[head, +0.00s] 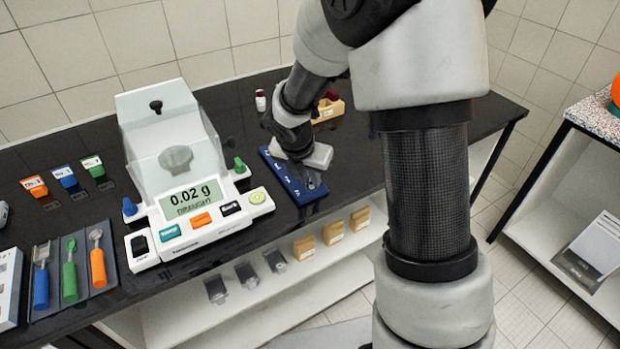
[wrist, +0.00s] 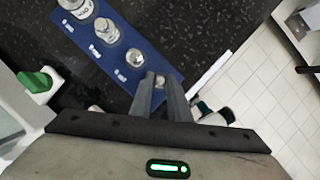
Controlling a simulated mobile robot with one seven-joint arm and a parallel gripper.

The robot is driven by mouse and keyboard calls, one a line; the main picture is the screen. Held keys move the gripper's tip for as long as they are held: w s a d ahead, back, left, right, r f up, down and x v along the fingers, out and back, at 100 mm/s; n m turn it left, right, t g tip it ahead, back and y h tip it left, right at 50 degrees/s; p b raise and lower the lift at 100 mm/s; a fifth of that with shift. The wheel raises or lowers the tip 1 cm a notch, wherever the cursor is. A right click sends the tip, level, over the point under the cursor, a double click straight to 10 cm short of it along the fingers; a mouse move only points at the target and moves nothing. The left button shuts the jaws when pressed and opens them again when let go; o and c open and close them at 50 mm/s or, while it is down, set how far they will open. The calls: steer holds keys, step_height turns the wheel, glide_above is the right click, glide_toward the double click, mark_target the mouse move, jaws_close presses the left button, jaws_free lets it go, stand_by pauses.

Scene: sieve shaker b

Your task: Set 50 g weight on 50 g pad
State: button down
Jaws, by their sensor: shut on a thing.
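A blue strip (head: 318,190) with white pad markings lies on the black bench, right of the balance. It also shows in the wrist view (wrist: 103,68), with several shiny metal weights in a row on it. One larger weight (wrist: 107,31) and a smaller one (wrist: 136,58) stand upright on their pads. My gripper (wrist: 162,80) is over the lower end of the strip, its fingers shut on a small metal weight (wrist: 160,82). The fingers partly hide this weight. I cannot read its marking, or tell whether it touches the strip. In the head view, my arm hides part of the strip.
The balance (head: 192,195) reads 0.02 g and stands left of the strip, its lid raised. A green knob (head: 240,166) is on the balance's near side to the strip. A wooden block (head: 330,108) and a red-capped vial (head: 260,99) stand behind. The bench edge is close.

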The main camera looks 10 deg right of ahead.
steer(key=c, duration=1.7)
jaws_free()
steer(key=shift+o, duration=0.2)
